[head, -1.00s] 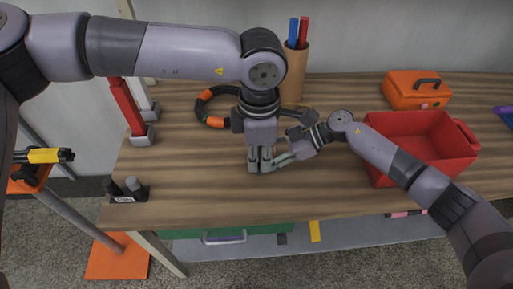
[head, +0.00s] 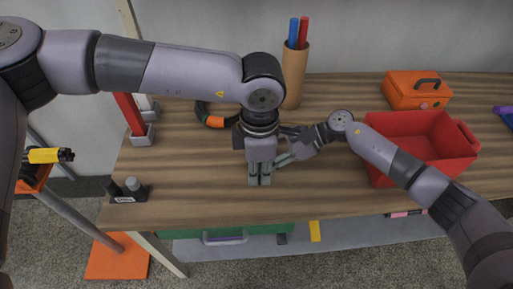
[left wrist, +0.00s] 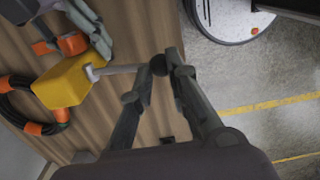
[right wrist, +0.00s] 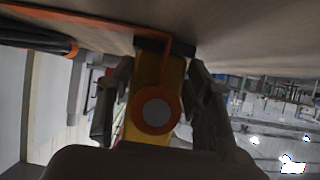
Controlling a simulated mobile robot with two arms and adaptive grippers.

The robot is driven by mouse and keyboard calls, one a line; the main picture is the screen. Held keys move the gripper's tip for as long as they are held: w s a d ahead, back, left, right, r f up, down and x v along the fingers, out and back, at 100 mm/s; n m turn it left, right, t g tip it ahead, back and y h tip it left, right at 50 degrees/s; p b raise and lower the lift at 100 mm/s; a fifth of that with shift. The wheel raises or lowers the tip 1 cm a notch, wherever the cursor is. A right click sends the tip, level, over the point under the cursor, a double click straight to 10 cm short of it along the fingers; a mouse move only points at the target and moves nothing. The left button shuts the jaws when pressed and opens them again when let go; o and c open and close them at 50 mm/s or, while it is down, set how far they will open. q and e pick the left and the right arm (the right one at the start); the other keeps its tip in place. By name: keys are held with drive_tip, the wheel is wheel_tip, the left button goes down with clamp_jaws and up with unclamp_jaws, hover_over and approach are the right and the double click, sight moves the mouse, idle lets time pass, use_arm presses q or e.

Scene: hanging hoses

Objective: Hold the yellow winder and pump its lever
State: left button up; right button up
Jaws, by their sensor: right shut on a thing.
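The yellow winder (left wrist: 65,80) shows in the left wrist view with a grey lever (left wrist: 115,69) ending in a dark round knob (left wrist: 158,65). In the head view my arms hide it. My right gripper (right wrist: 158,85) is shut on the winder; the yellow body and a round orange-and-white part (right wrist: 156,110) sit between its fingers. My left gripper (head: 260,180) points down over the table, left of the right gripper (head: 288,158). In the left wrist view its fingers (left wrist: 158,80) stand apart, with the lever knob between their tips.
A black hose with orange bands (head: 215,120) lies behind the left gripper on the wooden table (head: 200,195). A red bin (head: 425,135) and an orange box (head: 417,90) stand right. A cardboard tube (head: 295,75) stands at the back.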

use_arm(q)
drive_tip(key=shift+f, duration=0.95)
drive_tip(key=shift+f, duration=0.8)
drive_tip(key=shift+s+r, duration=0.1)
drive_tip(key=shift+r, duration=2.3)
drive_tip(key=shift+w+r, duration=0.3)
drive_tip(key=shift+r, duration=0.6)
drive_tip(key=shift+w+r, duration=0.3)
drive_tip(key=shift+r, duration=0.6)
drive_tip(key=shift+f, duration=0.1)
